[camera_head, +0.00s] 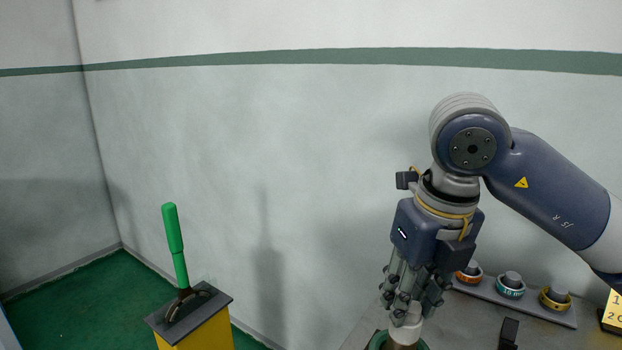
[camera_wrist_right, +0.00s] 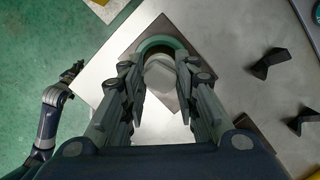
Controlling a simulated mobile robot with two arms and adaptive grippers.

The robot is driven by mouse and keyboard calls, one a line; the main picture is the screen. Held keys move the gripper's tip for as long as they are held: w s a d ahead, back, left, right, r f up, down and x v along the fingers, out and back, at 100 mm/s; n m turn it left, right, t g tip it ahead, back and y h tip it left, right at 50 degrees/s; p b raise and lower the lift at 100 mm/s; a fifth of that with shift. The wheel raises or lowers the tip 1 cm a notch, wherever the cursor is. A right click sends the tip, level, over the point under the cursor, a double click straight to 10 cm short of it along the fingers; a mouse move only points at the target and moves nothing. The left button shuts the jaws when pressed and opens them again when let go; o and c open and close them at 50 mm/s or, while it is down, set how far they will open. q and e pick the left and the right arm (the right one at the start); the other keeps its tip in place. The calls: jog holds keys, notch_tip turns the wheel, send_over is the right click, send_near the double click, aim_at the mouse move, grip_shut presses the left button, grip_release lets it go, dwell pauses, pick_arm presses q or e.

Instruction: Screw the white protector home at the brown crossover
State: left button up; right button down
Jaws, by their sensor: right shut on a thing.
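My right gripper (camera_head: 403,302) points straight down and is shut on the white protector (camera_head: 405,329). In the right wrist view the two fingers (camera_wrist_right: 160,82) stand on either side of the pale protector (camera_wrist_right: 160,72). A little of the brown crossover (camera_head: 402,347) shows just under the protector at the bottom edge of the head view. I cannot tell how far the protector sits on it. A green vise ring (camera_head: 378,342) surrounds this spot; it also shows in the wrist view (camera_wrist_right: 165,43). My left gripper (camera_wrist_right: 74,72) appears small at the left of the wrist view, its jaws unclear.
A grey rack (camera_head: 530,304) with orange, teal and yellow ringed pieces stands at the back of the grey bench. A dark bracket (camera_head: 508,333) stands to the right of the gripper. A yellow stand (camera_head: 200,332) with a green-handled lever (camera_head: 174,245) is at left.

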jog(key=c, duration=1.2)
grip_release()
jog(key=shift+o, duration=0.2)
jog(key=shift+r, duration=0.1)
